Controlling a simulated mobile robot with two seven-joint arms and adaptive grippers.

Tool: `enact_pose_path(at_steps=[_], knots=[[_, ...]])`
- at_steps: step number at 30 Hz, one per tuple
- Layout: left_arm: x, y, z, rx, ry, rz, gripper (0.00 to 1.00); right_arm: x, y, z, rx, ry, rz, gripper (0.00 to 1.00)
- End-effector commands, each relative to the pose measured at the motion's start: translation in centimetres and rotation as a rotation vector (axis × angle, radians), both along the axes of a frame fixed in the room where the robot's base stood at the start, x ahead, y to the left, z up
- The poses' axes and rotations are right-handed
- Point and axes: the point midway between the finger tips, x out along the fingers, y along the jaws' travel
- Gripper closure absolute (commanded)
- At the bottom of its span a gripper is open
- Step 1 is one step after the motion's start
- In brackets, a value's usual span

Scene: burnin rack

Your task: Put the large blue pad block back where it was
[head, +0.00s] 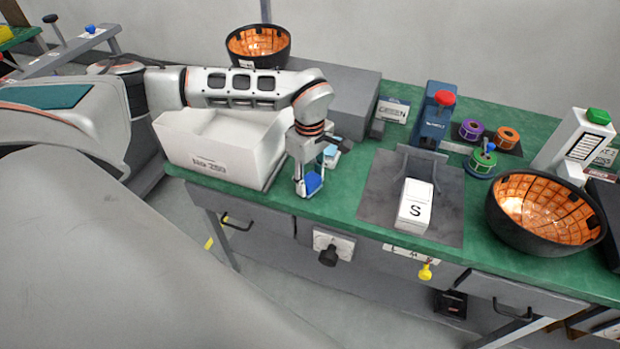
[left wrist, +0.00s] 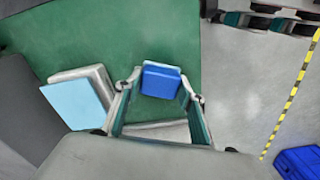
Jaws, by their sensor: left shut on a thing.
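A blue pad block (head: 314,183) with a pale base is between the fingers of my left gripper (head: 308,186), near the front edge of the green table. In the left wrist view the blue block (left wrist: 161,82) sits between the two fingertips of my left gripper (left wrist: 162,84), which is shut on it. The green surface shows around it; whether the block touches the table is unclear. A light blue pad block (left wrist: 76,99) on a grey base stands beside the gripper, and partly shows behind it in the head view (head: 331,156). My right gripper is not in view.
A white bin (head: 215,150) stands close left of the gripper. A grey mat (head: 375,200) with a white box marked S (head: 414,206) lies to the right. A black bowl with orange inside (head: 546,212) is farther right. Green table between gripper and mat is clear.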

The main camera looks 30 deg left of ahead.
Motion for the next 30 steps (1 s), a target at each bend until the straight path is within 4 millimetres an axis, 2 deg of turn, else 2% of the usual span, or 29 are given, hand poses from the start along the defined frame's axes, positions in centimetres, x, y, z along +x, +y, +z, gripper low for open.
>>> enact_pose_path(at_steps=[8, 9, 11, 23, 26, 30], knots=[[0.0, 0.0, -0.3, 0.000, 0.001, 0.000, 0.79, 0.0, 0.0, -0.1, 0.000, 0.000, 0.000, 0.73], [0.0, 0.0, -0.3, 0.000, 0.001, 0.000, 0.57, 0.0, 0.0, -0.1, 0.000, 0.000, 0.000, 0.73], [0.0, 0.0, -0.2, 0.000, 0.001, 0.000, 0.45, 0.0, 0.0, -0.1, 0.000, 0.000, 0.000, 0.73], [0.0, 0.0, 0.2, 0.000, -0.001, 0.000, 0.45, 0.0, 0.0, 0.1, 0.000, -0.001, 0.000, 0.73], [0.1, 0.0, 1.2, 0.000, -0.002, 0.001, 0.45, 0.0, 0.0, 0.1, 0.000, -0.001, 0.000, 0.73], [0.1, 0.1, 3.9, 0.000, -0.005, 0.001, 0.45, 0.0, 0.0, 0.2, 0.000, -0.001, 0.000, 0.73]])
